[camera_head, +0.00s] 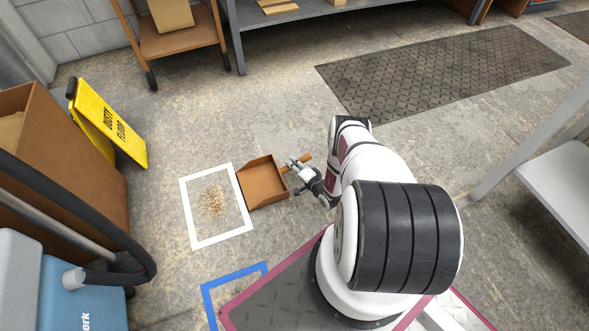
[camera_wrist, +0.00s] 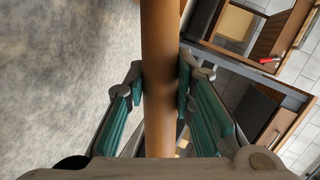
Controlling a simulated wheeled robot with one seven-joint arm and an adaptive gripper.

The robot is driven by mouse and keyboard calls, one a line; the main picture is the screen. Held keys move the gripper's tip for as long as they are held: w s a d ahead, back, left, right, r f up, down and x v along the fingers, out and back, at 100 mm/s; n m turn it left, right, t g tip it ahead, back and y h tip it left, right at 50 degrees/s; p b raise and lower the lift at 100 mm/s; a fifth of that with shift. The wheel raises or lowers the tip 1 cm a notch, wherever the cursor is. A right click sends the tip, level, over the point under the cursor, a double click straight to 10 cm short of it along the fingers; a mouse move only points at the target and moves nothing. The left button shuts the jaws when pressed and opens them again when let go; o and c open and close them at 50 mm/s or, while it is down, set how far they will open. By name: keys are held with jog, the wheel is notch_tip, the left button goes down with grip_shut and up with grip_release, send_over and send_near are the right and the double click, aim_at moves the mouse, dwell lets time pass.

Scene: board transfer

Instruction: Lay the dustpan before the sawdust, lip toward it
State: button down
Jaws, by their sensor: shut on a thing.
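The orange-brown dustpan (camera_head: 264,182) is at the right edge of the white floor frame (camera_head: 247,226), its open side facing left toward the frame. The sawdust (camera_head: 212,202) is a loose tan patch inside that frame. My gripper (camera_head: 297,164) is to the right of the pan, shut on its handle. In the wrist view the brown handle (camera_wrist: 160,60) runs upright between the two teal-padded fingers (camera_wrist: 158,92). The pan itself does not clearly show in the wrist view. I cannot tell whether the pan touches the floor.
A yellow floor sign (camera_head: 110,125) stands at the left beside a brown box (camera_head: 60,165). A blue floor frame (camera_head: 235,275) lies nearer my base. A wooden cart (camera_head: 185,45) and a grey shelf (camera_head: 330,22) stand at the back. Floor behind the pan is clear.

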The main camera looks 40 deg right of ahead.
jog(key=c, duration=1.4)
grip_release()
jog(key=shift+f, duration=0.15)
jog(key=shift+o, duration=0.2)
jog(key=shift+s, duration=0.1)
